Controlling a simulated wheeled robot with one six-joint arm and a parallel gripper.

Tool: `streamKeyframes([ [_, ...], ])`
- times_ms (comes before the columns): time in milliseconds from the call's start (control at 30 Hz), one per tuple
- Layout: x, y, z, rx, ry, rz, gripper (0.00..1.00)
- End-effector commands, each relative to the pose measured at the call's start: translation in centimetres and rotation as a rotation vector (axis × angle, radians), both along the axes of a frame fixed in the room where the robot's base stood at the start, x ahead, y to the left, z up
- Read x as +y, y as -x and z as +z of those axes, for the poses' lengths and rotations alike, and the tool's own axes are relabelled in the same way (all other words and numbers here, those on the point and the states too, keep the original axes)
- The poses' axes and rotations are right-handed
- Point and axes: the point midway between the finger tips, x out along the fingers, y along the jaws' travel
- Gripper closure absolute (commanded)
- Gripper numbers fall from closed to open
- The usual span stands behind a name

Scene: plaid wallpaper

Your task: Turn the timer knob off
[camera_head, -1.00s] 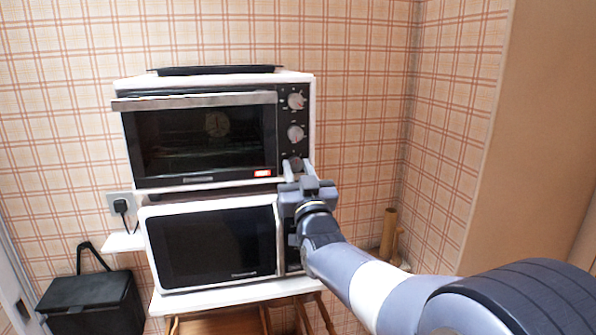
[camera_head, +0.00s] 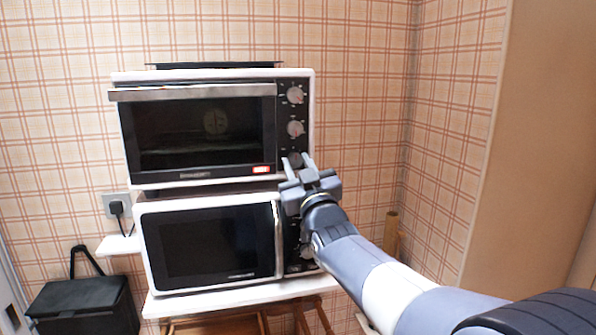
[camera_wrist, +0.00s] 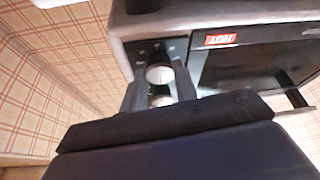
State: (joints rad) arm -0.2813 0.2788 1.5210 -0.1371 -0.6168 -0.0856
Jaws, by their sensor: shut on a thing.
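A white oven (camera_head: 116,128) with a dark glass door stands on top of a microwave. Its right panel has a column of knobs: a top knob (camera_head: 295,95), a middle knob (camera_head: 295,128) and a lowest one, taken as the timer knob (camera_head: 294,159). My gripper (camera_head: 297,168) is at the lowest knob, its fingers tilted. In the upside-down wrist view, the pale timer knob (camera_wrist: 159,74) sits between the two fingers of my gripper (camera_wrist: 159,82), which is shut on it. Another knob (camera_wrist: 162,100) shows beyond it. The labels are too small to read.
The microwave (camera_head: 210,285) stands below on a white shelf (camera_head: 235,300). The oven door handle (camera_head: 190,91) juts forward. A wall closes the right side.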

Motion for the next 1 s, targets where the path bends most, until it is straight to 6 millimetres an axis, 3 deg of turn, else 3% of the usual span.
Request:
streamKeyframes([
  [100,0.0,0.0,0.1,-0.001,0.001,0.0,0.94],
  [133,0.0,0.0,0.1,-0.001,0.001,0.0,0.71],
  [400,0.0,0.0,0.1,-0.001,0.0,0.0,0.5],
  [733,-0.2,0.5,-0.2,-0.002,-0.002,0.0,0.5],
  [1000,-1.6,4.3,-2.0,-0.003,-0.001,0.0,0.5],
])
